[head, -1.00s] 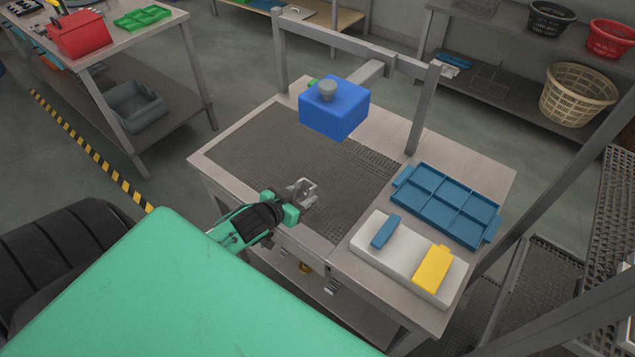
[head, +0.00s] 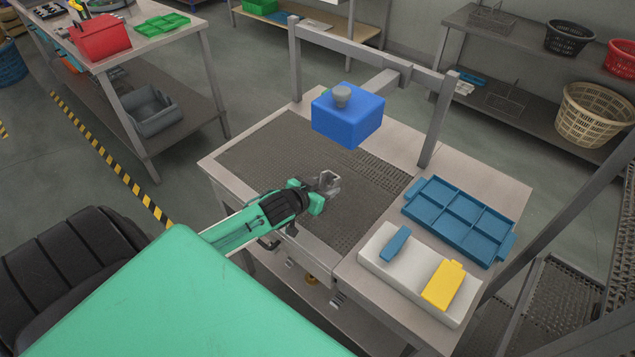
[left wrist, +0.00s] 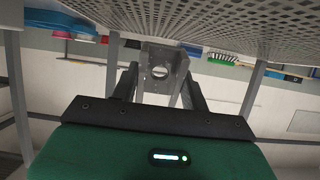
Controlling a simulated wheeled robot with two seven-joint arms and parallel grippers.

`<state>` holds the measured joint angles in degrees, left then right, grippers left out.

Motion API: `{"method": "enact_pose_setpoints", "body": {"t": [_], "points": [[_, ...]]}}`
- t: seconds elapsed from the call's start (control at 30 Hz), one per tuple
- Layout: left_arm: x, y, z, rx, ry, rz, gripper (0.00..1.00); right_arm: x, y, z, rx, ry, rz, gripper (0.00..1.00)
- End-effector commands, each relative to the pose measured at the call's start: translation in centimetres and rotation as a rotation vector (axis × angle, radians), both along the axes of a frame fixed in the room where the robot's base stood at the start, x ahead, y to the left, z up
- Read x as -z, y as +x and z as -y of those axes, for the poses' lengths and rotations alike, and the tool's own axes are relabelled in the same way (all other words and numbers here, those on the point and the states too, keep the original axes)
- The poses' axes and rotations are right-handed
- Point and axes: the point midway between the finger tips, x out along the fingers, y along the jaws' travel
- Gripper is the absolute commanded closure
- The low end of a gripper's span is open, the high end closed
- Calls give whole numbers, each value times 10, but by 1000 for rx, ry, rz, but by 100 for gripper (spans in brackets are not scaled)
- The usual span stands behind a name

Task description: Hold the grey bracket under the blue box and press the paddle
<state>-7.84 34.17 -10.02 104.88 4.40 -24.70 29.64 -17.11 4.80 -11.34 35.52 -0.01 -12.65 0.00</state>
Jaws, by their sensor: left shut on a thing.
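The grey bracket (head: 328,181) is held at the tip of my left gripper (head: 315,192), over the dark mesh panel of the table. In the left wrist view the bracket (left wrist: 162,70) shows a round hole and sits between the two dark fingers of my left gripper (left wrist: 160,85), which is shut on it. The blue box (head: 347,116) hangs from the grey frame, farther back and a little right of the bracket, which is not under it. A white base (head: 420,274) at the table's front right carries a blue paddle (head: 396,243) and a yellow paddle (head: 443,284). My right gripper is not in view.
A blue compartment tray (head: 459,220) lies behind the white base. The grey frame (head: 366,62) spans the table's back, with a post (head: 437,121) on the right. The mesh panel (head: 270,160) is clear around the bracket.

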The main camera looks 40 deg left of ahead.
Motion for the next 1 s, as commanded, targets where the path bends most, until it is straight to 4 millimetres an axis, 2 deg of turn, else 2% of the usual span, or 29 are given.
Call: {"method": "enact_pose_setpoints", "body": {"t": [0.07, 0.43, 1.0], "points": [[1, 9, 0, -1, 1, 3, 81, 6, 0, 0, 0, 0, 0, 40], [-1, 40, 3, -1, -1, 2, 81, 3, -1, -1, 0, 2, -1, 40], [-1, 47, 4, 0, 0, 1, 81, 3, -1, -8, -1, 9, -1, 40]]}}
